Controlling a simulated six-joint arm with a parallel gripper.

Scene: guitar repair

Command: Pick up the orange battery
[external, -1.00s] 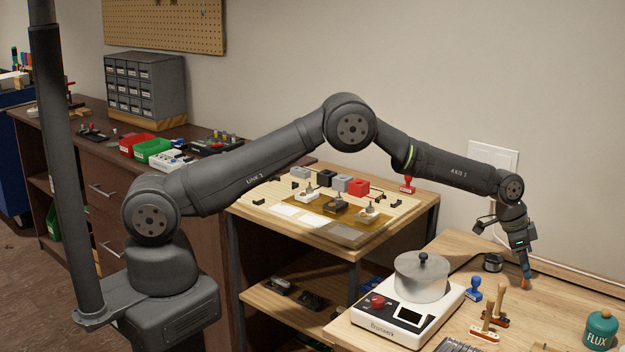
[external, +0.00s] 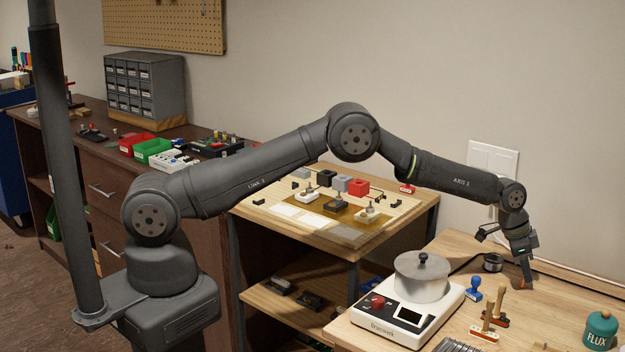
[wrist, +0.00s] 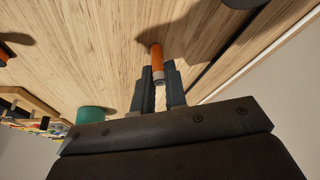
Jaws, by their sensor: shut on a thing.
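The orange battery (wrist: 157,62) shows in the wrist view at the tips of my gripper (wrist: 160,84). It is a cylinder with an orange body and a paler metallic end toward the gripper. My gripper is shut on it, one finger on each side. In the external view my gripper (external: 525,281) points down at the right end of the wooden bench, and the fingers mostly hide the battery there. I cannot tell whether the battery touches the bench top.
The wooden bench (external: 560,300) holds a white scale (external: 385,318) with a metal pot (external: 421,277), a blue stamp (external: 473,288), wooden-handled tools (external: 490,310) and a green flux jar (external: 600,330). The wall runs close behind.

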